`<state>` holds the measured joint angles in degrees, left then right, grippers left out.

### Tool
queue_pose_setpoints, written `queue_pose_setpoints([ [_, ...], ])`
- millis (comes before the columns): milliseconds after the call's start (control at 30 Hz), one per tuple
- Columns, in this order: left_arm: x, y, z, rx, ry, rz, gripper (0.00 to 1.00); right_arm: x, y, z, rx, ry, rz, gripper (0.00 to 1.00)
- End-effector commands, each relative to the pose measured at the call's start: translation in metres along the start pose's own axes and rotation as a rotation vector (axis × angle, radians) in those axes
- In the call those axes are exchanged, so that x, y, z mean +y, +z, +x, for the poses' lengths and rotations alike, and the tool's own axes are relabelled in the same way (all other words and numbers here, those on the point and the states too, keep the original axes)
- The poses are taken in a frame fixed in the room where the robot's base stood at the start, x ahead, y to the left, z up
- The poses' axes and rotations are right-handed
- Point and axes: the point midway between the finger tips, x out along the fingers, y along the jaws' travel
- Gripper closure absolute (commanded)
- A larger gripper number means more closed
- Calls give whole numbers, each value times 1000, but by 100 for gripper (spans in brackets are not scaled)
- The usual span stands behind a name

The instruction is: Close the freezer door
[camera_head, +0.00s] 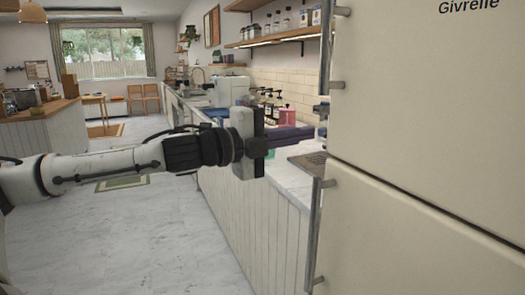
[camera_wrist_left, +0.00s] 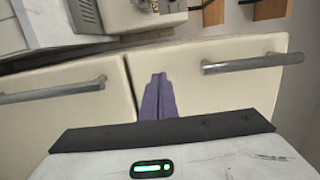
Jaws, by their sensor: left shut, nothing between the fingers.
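A cream fridge-freezer fills the right of the head view, with an upper door (camera_head: 430,100) marked "Givrelle" and a lower door (camera_head: 420,240) below a dark seam. Each has a metal bar handle on its left edge: the upper handle (camera_head: 325,60) and the lower handle (camera_head: 314,235). Which door is the freezer's, and whether either is ajar, I cannot tell. My left gripper (camera_head: 312,133) is shut and empty, its purple fingers close to the doors' handle edge near the seam.
A white counter (camera_head: 285,178) runs back beside the fridge, with a dark mat (camera_head: 308,162), a pink container (camera_head: 287,116) and pump bottles on it. Shelves (camera_head: 275,40) hang above.

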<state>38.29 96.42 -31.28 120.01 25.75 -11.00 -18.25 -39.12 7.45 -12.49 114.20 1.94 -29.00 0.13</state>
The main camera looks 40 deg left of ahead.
Motion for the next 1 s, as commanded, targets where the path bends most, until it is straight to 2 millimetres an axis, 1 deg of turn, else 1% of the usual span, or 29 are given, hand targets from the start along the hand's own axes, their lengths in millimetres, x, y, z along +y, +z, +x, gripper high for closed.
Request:
queue_pose_setpoints([
  [33, 7, 2, -8, -3, 0, 7, 100, 0, 8, 9, 2, -2, 1, 9],
  [167, 7, 3, -26, -4, 1, 5, 100, 0, 13, 19, 13, -6, 8, 9],
  [300, 4, 4, -47, -2, -1, 4, 100, 0, 20, 22, 13, -10, 14, 9],
  [500, 2, 5, -66, 1, 0, 0, 100, 1, 27, 23, 6, -10, 14, 9],
  [633, 2, 5, -71, 1, 2, -3, 100, 2, 29, 23, 2, -10, 13, 9],
  [867, 1, 5, -72, 2, 3, -4, 100, 2, 28, 23, 4, -10, 12, 9],
  [967, 9, 1, -64, 16, 14, -20, 100, 2, 26, 22, 5, -9, 11, 9],
  [1000, 17, -3, -58, 30, 25, -36, 100, 2, 25, 21, 6, -9, 11, 9],
])
